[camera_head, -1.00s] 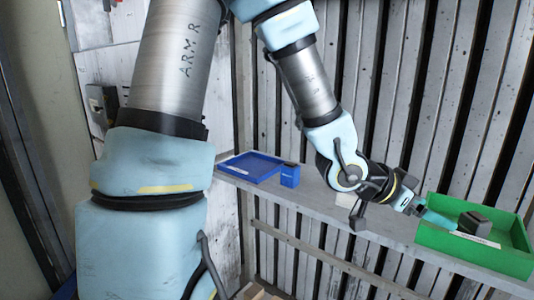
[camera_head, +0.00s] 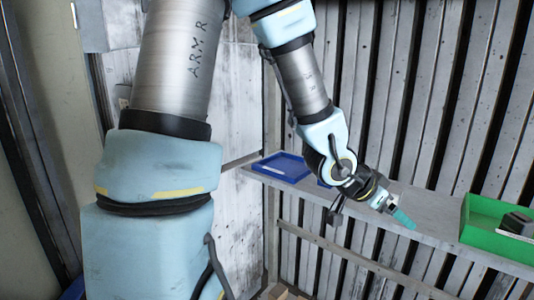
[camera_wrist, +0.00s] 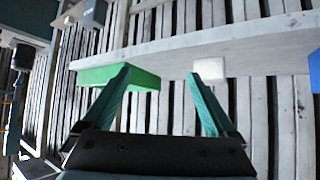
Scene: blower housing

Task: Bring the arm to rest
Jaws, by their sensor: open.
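My gripper (camera_head: 403,217) is at the end of my light-blue arm, in front of the grey shelf in the head view. In the wrist view its two teal fingers (camera_wrist: 160,98) stand wide apart with nothing held between them. The arm is bent, with the wrist lower than the elbow. In the head view the gripper is to the left of the green bin (camera_head: 484,240) and apart from it.
The grey shelf (camera_head: 435,228) runs along the slatted wall. A dark grey part (camera_head: 517,222) is in the green bin. A blue tray (camera_head: 283,168) lies at the shelf's left end. A white block (camera_wrist: 209,69) shows at the shelf edge in the wrist view.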

